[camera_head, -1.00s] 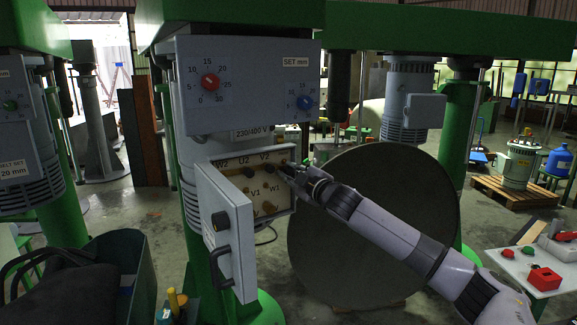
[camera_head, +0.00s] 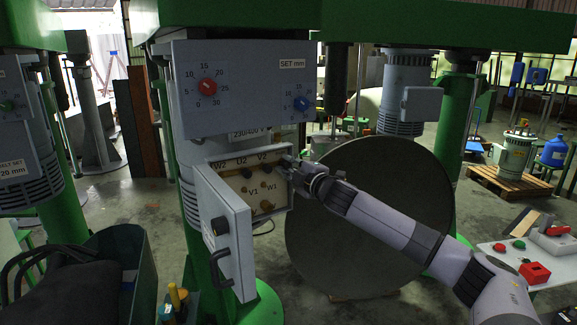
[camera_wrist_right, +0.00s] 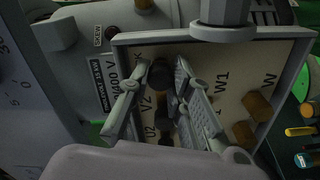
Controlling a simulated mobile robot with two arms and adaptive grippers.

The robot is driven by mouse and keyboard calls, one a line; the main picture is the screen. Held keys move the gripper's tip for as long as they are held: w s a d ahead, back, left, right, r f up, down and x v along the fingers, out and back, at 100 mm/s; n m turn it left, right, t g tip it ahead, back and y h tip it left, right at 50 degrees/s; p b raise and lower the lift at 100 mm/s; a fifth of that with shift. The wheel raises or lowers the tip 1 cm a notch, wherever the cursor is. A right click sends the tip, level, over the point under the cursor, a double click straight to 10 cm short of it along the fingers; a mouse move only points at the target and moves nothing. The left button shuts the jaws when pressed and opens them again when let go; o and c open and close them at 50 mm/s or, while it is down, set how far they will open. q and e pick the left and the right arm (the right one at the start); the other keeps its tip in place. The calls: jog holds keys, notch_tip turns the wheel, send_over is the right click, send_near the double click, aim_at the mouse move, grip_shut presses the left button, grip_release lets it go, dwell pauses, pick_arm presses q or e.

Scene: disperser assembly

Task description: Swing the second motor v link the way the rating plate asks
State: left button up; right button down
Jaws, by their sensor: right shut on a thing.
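The open motor terminal box (camera_head: 241,209) shows a cream board (camera_head: 232,172) marked W2, U2, V2, V1 and W1, with brass posts. Its rating plate (camera_head: 250,133) reads 230/400 V and also shows in the right wrist view (camera_wrist_right: 110,85). My right gripper (camera_head: 291,168) reaches in at the right side of the box, by V2. In the right wrist view its fingers (camera_wrist_right: 165,90) are shut around a dark link knob (camera_wrist_right: 160,76) beside the V2 marking. The fingers and palm hide much of the link, so its lie is unclear. My left gripper is out of view.
The box's grey door (camera_head: 224,235) hangs open toward the front left, with a black handle. A large dark disc (camera_head: 370,220) stands behind my right arm. A panel with red (camera_head: 207,87) and blue (camera_head: 302,103) dials is above. A bin (camera_head: 120,265) stands lower left.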

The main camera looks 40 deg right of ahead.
jog(key=shift+r, duration=0.1)
jog(key=c, duration=1.6)
grip_release()
jog(key=shift+o, duration=0.8)
jog(key=s+a, duration=0.1)
jog(key=s, duration=1)
jog(key=shift+s+a, duration=0.15)
jog(key=shift+s, duration=0.25)
